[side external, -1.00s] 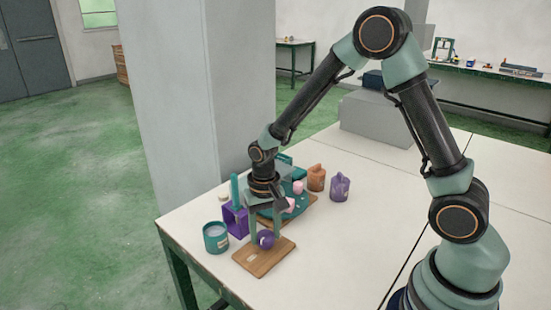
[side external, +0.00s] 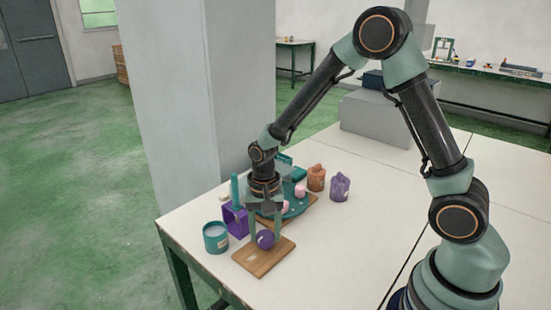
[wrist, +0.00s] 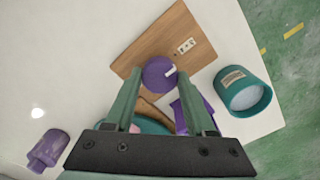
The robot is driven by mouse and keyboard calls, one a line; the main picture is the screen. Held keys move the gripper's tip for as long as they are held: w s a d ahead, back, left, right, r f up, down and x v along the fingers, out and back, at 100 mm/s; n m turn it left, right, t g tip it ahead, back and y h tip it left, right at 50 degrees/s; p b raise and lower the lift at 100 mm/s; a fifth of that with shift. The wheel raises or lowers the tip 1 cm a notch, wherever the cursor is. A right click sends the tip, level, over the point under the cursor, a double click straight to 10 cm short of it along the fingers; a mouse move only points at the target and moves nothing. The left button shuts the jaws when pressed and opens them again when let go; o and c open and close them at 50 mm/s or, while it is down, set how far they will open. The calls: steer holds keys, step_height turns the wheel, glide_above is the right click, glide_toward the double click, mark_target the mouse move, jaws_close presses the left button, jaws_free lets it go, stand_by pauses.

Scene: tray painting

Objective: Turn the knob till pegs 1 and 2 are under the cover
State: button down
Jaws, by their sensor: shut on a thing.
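The purple knob (side external: 265,239) stands over a wooden board (side external: 260,262) at the table's near corner. My gripper (side external: 265,230) points down with its green fingers on either side of the knob. In the wrist view the knob (wrist: 155,74), with a white mark on top, sits between the two fingertips, and my gripper is shut on it. Behind it is a teal turntable (side external: 294,210) on wood, bearing pink pegs (side external: 300,190), partly hidden by my wrist. I cannot read peg numbers. A teal part at the back (side external: 298,174) may be the cover; my arm partly hides it.
A teal pot (side external: 215,238) with pale contents and an open purple box (side external: 236,221) stand close on the left. A brown jug (side external: 316,177) and a purple jug (side external: 340,187) stand behind right. A grey pillar (side external: 215,90) rises behind the table.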

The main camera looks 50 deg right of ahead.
mark_target(265, 235)
steer(key=shift+c, duration=1.2)
jaws_free()
step_height(265, 235, up, 12)
steer(key=shift+r, duration=0.1)
steer(key=s+d+r+n+t, duration=0.3)
steer(key=s+r+n+t, duration=0.2)
steer(key=s+r+n, duration=0.4)
steer(key=shift+s+d+t, duration=0.25)
steer(key=shift+s+t, duration=0.05)
steer(key=shift+s, duration=0.2)
